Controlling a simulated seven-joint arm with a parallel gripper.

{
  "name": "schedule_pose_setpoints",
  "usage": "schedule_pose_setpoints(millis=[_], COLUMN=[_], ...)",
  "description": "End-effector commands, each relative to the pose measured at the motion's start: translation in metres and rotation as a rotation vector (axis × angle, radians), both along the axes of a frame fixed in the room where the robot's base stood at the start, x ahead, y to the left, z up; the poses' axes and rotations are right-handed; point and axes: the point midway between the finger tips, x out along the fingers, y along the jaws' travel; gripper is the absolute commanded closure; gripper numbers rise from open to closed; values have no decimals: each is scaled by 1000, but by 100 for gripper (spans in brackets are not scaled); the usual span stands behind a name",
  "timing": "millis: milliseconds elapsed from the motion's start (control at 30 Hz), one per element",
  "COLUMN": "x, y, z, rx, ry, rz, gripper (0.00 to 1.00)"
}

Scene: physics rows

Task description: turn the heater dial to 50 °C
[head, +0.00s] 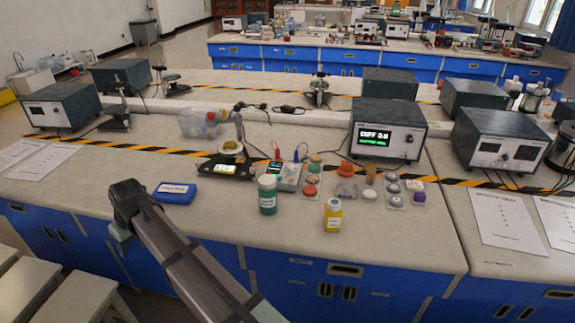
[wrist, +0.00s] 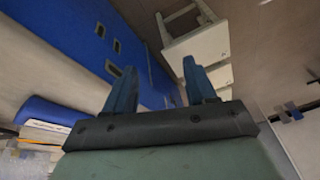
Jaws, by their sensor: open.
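A small black heating device (head: 222,170) with a lit display stands on the bench left of centre in the head view, a yellowish round item on top. I cannot make out its dial or read its setting. A larger grey box (head: 386,130) with a green lit display stands behind to the right; small knobs sit on its front. My gripper, at the arm's end by the bench's front left edge, is mostly hidden in the head view. In the wrist view my gripper (wrist: 161,85) is open and empty, its two blue fingers apart. It is well away from both devices.
A blue box (head: 175,193) lies close to my arm. The wrist view shows blue cabinets (wrist: 65,35) and stools (wrist: 195,40).

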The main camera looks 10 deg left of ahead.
Motion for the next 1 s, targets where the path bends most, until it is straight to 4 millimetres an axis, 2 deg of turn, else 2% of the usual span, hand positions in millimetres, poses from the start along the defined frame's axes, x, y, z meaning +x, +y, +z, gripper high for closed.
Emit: schedule_pose_setpoints(millis=[100, 167, 367, 467, 600, 767, 1000], x=[23, 40, 99, 135, 192, 254, 337], y=[1, -4, -33, -55, -97, -152, -246], z=[27, 37, 55, 61, 71, 83, 100], rx=[22, 29, 40, 42, 45, 47, 46], ry=[-19, -26, -44, -53, -68, -85, -110], rz=[-19, -37, -111, -160, -241, -335, -475], gripper=[44, 44, 44, 44, 44, 44, 44])
